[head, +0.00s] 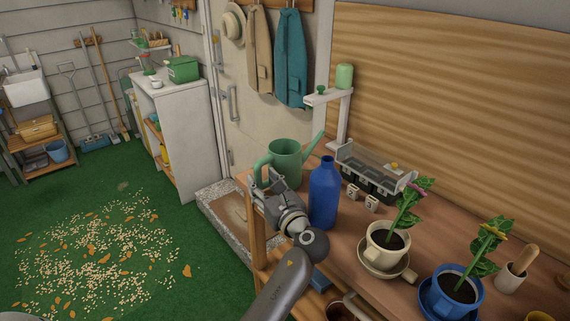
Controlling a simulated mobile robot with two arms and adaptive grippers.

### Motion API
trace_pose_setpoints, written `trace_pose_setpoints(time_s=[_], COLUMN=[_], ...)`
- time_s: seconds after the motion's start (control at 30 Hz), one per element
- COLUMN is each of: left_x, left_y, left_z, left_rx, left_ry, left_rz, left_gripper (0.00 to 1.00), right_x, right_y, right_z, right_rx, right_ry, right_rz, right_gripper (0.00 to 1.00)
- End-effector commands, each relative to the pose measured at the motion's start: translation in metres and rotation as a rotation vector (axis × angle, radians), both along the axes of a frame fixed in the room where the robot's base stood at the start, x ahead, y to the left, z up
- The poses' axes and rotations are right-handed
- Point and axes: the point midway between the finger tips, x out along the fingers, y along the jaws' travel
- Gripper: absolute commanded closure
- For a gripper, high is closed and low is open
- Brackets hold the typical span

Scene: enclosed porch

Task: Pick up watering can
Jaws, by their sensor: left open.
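The green watering can (287,158) stands upright at the left end of the wooden workbench (338,217). Its spout points up to the right and its handle is on the left. My left gripper (269,181) is open at the near left side of the can, close to the lower part of the handle. The gripper hides part of the can's lower body and handle. I cannot tell whether the fingers touch the handle or are around it. My right gripper is not in view.
A blue bottle (325,192) stands close to the right of my left gripper. A seedling tray (374,183), small labelled blocks (372,204), a cream cup planter (386,247) and a blue cup planter (449,294) fill the bench further right. Spilled seeds and leaves (100,250) litter the green floor.

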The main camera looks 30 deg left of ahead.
Motion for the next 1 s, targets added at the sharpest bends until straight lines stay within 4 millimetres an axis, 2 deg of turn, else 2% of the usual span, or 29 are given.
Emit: trace_pose_setpoints(time_s=[0.13,0.4,0.73,1.0], left_x=[0.0094,0.0111,0.0108,0.011], left_y=[0.0137,0.0158,0.0155,0.0154], left_z=[0.0009,0.0002,0.0001,0.0012], left_rx=[0.001,-0.001,0.0,0.0], left_ry=[0.002,0.001,0.001,-0.001], left_rz=[0.0,-0.001,-0.001,-0.002], left_gripper=[0.56,0.56,0.98,1.0], right_x=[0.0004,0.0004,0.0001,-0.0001], right_y=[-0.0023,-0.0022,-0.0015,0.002], right_z=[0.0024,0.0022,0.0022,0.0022], right_rx=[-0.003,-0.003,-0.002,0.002], right_ry=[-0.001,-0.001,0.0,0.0], right_rz=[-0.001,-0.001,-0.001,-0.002], right_gripper=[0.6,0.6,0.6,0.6])
